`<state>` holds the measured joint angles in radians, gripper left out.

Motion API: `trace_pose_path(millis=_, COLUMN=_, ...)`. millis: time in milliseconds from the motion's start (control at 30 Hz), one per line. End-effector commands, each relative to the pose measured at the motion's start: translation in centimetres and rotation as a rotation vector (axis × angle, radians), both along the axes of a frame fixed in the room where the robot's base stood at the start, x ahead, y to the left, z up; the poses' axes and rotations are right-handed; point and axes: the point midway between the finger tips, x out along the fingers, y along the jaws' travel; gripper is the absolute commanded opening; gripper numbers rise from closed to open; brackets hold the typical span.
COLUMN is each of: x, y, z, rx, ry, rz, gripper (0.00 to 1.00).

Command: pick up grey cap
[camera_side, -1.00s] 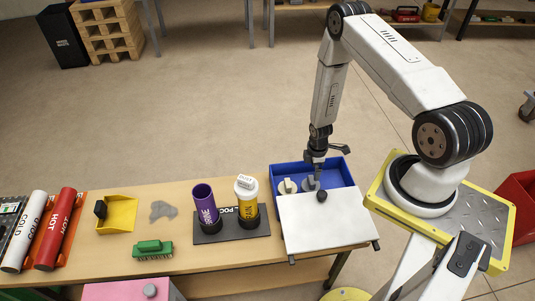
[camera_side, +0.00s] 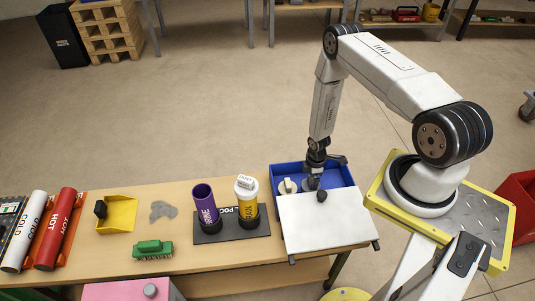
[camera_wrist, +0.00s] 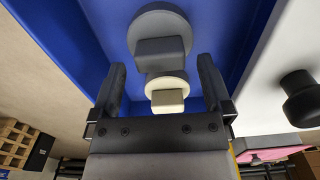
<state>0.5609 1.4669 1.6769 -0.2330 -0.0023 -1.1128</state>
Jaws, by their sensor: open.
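The grey cap (camera_side: 308,185), a round disc with a block-shaped grip, lies in the blue bin (camera_side: 342,178). In the wrist view the grey cap (camera_wrist: 160,28) is at the top centre, with its grip between and just beyond my fingertips. My gripper (camera_wrist: 161,66) is open and empty, with a finger on each side. In the side view my gripper (camera_side: 313,178) is low in the bin, over the grey cap and partly hiding it. I cannot tell whether it touches the cap. A cream cap (camera_side: 288,186) is beside it; the cream cap (camera_wrist: 167,94) also shows between my fingers.
A white sliding cover (camera_side: 325,222) with a black knob (camera_side: 321,196) covers the bin's near part. Left of it, a purple pipe (camera_side: 205,205) and a yellow capped pipe (camera_side: 247,205) stand in a dark holder. The bin walls are close around my gripper.

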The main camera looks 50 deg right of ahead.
Motion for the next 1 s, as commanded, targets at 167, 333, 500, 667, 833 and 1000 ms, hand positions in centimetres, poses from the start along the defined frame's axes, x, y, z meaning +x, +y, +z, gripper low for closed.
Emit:
trace_pose_path(millis=167, x=0.0, y=0.0, z=-1.6, rx=0.001, ry=0.001, rz=0.0, gripper=1.0)
trace_pose_path(millis=333, x=0.0, y=0.0, z=-2.2, rx=0.0, ry=0.0, rz=0.0, gripper=1.0)
trace_pose_path(millis=500, x=0.0, y=0.0, z=-2.3, rx=0.0, ry=0.0, rz=0.0, gripper=1.0)
trace_pose_path(millis=667, x=0.0, y=0.0, z=-2.3, rx=0.0, ry=0.0, rz=0.0, gripper=1.0)
trace_pose_path(millis=833, x=0.0, y=0.0, z=-2.2, rx=0.0, ry=0.0, rz=0.0, gripper=1.0)
trace_pose_path(millis=1000, x=0.0, y=0.0, z=-2.2, rx=0.0, ry=0.0, rz=0.0, gripper=0.52)
